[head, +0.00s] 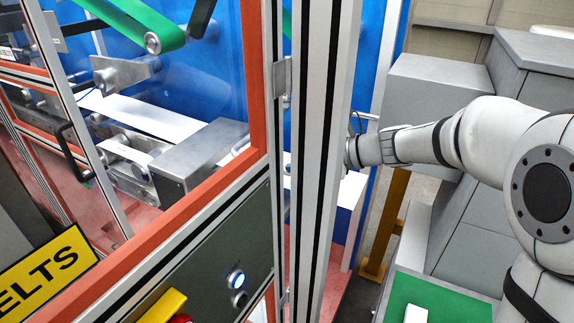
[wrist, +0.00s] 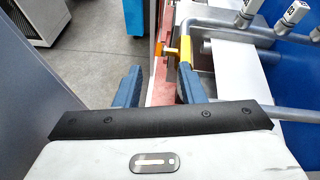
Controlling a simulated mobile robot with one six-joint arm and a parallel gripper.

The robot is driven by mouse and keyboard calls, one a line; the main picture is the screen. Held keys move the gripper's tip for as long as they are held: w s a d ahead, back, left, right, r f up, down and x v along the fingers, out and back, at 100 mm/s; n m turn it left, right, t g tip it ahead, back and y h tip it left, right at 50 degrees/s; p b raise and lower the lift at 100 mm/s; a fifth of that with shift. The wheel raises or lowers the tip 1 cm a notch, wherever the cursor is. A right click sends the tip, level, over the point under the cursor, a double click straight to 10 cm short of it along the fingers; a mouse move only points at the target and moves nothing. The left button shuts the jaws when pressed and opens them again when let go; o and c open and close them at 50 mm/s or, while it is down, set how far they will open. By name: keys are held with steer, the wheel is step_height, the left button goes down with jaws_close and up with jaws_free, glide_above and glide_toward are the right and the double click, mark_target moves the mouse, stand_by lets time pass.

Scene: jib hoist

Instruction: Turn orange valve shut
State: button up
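In the wrist view, a small orange valve handle (wrist: 162,50) sits beside a yellow band (wrist: 185,50) on a grey pipe, at top centre. My gripper (wrist: 160,86) shows there with its two blue fingers spread apart and nothing between them. The handle is a little beyond the fingertips, seen through the gap between them, apparently not touched. In the head view my arm reaches left behind the machine's upright post, which hides my gripper and the valve.
Grey pipes with pale tagged fittings (wrist: 292,13) stand right of the valve, near a blue panel (wrist: 290,62). A grey panel (wrist: 25,95) is close on the left. The aluminium post (head: 318,150) stands beside my wrist. Open floor (wrist: 95,50) lies beyond the left finger.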

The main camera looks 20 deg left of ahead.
steer(key=shift+d+r, duration=0.1)
steer(key=shift+d, duration=0.15)
steer(key=shift+d, duration=0.1)
steer(key=shift+c, duration=0.7)
steer(key=shift+h, duration=0.9)
steer(key=d+b, duration=0.2)
steer(key=d+f+b, duration=0.1)
steer(key=d, duration=0.1)
steer(key=d+b, duration=0.2)
steer(key=shift+w+d+f+b, duration=0.1)
steer(key=shift+w+f+b, duration=0.05)
steer(key=shift+f+b, duration=0.2)
jaws_close()
steer(key=a+f+p, duration=0.2)
steer(key=a+p, duration=0.2)
steer(key=a, duration=0.7)
steer(key=shift+a, duration=0.1)
